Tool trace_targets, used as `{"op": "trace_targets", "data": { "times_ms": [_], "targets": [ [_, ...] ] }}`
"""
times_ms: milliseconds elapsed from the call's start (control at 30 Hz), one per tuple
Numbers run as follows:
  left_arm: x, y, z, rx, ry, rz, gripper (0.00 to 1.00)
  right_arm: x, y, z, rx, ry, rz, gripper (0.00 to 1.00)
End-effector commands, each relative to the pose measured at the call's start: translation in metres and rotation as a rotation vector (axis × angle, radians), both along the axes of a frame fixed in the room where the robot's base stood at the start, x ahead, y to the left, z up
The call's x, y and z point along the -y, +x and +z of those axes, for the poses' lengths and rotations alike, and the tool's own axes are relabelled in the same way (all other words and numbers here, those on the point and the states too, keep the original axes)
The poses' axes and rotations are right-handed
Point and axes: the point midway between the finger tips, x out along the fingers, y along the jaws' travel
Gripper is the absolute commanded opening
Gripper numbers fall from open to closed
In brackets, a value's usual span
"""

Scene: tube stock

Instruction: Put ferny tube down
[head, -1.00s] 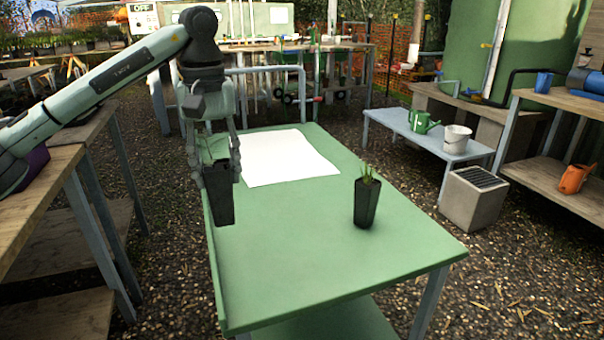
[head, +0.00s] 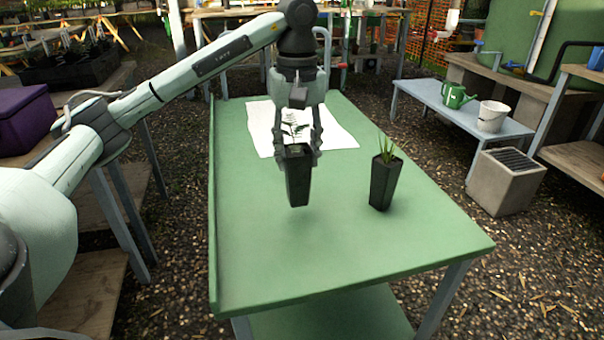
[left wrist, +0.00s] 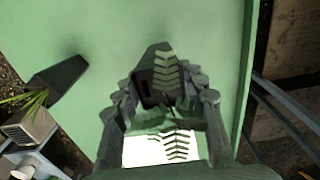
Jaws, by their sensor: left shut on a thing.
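The ferny tube (head: 298,182) is a black tapered pot with pale fern fronds on top. My left gripper (head: 299,158) is shut on it near its rim and holds it upright above the green table (head: 340,260). A shadow on the table below suggests a small gap under it. A second black tube (head: 383,185) with grassy leaves stands on the table to the right. My right gripper is not in view.
A white sheet (head: 338,138) lies on the table behind the held tube. The table's front and left parts are clear. A low bench (head: 425,93) with a green watering can (head: 456,96) and a white bucket (head: 491,117) stands at the right.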

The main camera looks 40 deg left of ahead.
Motion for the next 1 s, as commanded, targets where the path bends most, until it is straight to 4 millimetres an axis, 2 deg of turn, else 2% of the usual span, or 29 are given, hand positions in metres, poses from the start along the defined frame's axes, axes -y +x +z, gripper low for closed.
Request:
{"op": "trace_targets", "data": {
  "times_ms": [167,433,867,900,1000],
  "targets": [
    [0.007,0.004,-0.008,0.0,0.0,0.002,0.07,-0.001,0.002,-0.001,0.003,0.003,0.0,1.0],
    [0.006,0.003,-0.043,-0.001,0.001,0.0,0.07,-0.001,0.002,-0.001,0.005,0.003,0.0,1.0],
    [0.006,0.004,-0.048,0.001,0.0,0.0,0.07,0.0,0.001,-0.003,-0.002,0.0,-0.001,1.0],
    [0.006,0.004,-0.047,0.001,0.0,0.0,0.45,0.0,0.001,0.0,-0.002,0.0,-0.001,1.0],
    [0.006,0.003,-0.047,0.001,0.001,0.0,0.57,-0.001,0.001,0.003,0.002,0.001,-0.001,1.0]
  ]
}}
